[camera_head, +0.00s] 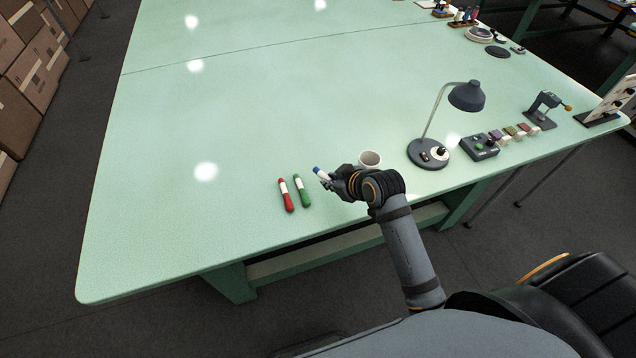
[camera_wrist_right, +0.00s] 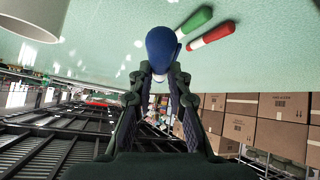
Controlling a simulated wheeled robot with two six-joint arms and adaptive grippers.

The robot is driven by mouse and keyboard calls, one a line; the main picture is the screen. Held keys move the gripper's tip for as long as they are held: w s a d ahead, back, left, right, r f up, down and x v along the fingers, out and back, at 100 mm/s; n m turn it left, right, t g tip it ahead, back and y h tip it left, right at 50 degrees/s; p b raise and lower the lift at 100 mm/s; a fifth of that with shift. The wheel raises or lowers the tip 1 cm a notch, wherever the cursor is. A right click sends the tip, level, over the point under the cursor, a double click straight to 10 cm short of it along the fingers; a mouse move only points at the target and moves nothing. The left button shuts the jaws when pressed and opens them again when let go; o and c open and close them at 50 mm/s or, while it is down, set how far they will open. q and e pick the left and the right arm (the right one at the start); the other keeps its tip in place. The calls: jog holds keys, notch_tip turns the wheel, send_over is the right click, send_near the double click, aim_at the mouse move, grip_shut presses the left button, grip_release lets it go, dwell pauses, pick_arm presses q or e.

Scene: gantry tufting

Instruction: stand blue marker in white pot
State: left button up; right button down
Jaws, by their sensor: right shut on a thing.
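The blue marker (camera_head: 320,172) is held in my right gripper (camera_head: 333,181), with its blue end pointing up and left in the head view. In the right wrist view its blue end (camera_wrist_right: 161,46) sits between the fingertips of my right gripper (camera_wrist_right: 161,78). The white pot (camera_head: 370,159) stands upright on the table just behind the right gripper, apart from the marker. Part of the pot also shows at the top left of the right wrist view (camera_wrist_right: 32,20). The lower part of the pot is hidden by my gripper. My left gripper is out of view.
A red marker (camera_head: 286,194) and a green marker (camera_head: 302,191) lie on the green table (camera_head: 200,235) left of my gripper. A desk lamp (camera_head: 429,153) and a control box (camera_head: 480,147) stand to the right of the pot. The table's left and middle are clear.

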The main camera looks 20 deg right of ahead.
aim_at(325, 175)
jog(key=w, duration=0.2)
jog(key=w+a+f, duration=0.1)
jog(key=w+f, duration=0.2)
jog(key=f, duration=0.1)
jog(key=w+f, duration=0.1)
jog(key=f, duration=0.1)
jog(key=shift+w+f, duration=0.2)
jog(key=shift+w, duration=0.2)
jog(key=shift+w+a+f, duration=0.15)
jog(key=shift+w+f, duration=0.05)
jog(key=shift+f, duration=0.1)
jog(key=shift+f+p, duration=0.5)
jog(key=shift+f, duration=1.1)
jog(key=shift+f, duration=0.15)
jog(key=c, duration=1.3)
grip_release()
